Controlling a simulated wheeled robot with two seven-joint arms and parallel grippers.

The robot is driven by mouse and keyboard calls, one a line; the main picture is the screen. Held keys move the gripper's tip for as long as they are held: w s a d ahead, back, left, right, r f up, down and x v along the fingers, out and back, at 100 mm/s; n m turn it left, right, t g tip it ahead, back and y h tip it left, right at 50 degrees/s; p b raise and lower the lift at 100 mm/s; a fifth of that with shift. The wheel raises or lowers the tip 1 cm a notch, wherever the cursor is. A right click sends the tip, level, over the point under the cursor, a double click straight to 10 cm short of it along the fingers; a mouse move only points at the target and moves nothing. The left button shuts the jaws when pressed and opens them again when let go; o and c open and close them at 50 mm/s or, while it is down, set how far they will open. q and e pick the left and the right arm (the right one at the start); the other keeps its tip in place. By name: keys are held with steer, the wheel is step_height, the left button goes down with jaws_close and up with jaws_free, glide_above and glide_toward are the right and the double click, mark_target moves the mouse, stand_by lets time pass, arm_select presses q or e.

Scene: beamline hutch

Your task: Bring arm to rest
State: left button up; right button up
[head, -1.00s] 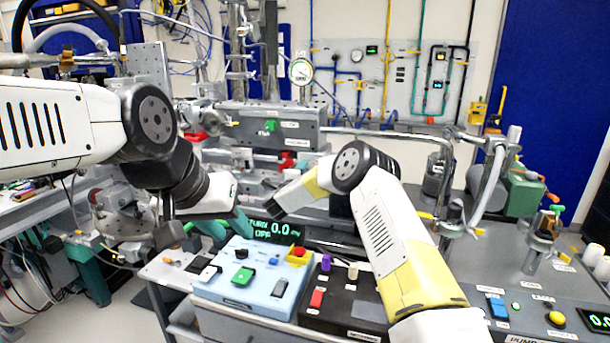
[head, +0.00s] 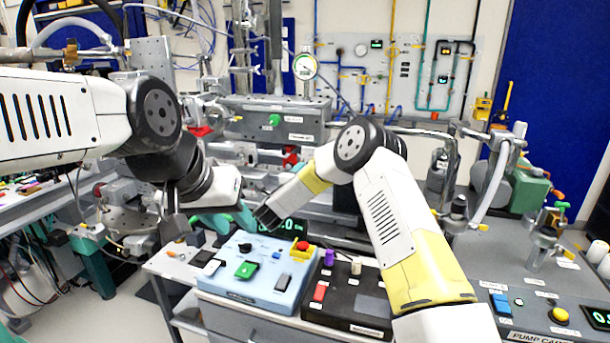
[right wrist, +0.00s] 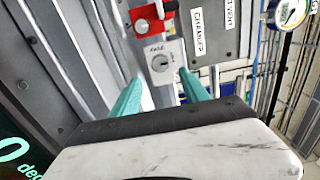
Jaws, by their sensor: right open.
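My left arm comes in from the left with a white and black wrist. Its gripper (head: 228,220) has teal fingers, low over the back edge of the blue control box; its opening is unclear. My right arm bends at a black elbow, and its white and yellow forearm reaches left towards the left wrist. The right gripper is mostly hidden in the head view. In the right wrist view the right gripper (right wrist: 162,92) has two teal fingers apart with nothing between them. They point at a grey panel with a white dial plate (right wrist: 163,62) and a red knob block (right wrist: 150,22).
The blue control box (head: 225,292) and a black box (head: 345,315) stand in front, close below both arms. A green display (head: 285,228) is partly covered by the right arm. A round gauge (head: 305,67) and a pump console (head: 535,325) stand clear of the arms.

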step_height(320, 180, up, 12)
steer(key=s+n+y, duration=0.1)
steer(key=n+y, duration=0.5)
steer(key=s+d+r+n+g+y, duration=0.3)
steer(key=s+r+n, duration=0.5)
steer(key=s+r, duration=0.15)
steer(key=s+d+f+n+g, duration=0.2)
steer(key=s+d, duration=0.4)
steer(key=s, duration=0.6)
steer(key=s+d+f+n+g+h, duration=0.1)
steer(key=s+d+f+n+g, duration=0.2)
steer(key=s, duration=1)
steer(key=s+d+f+n+g+h, duration=0.1)
steer(key=s+d+f+n+g, duration=0.1)
steer(key=s+d, duration=0.6)
steer(key=s+g, duration=0.1)
steer(key=s, duration=0.4)
steer(key=shift+d+f+n, duration=0.15)
steer(key=shift+d+n, duration=0.15)
steer(key=shift+d, duration=0.1)
steer(key=shift+s, duration=0.1)
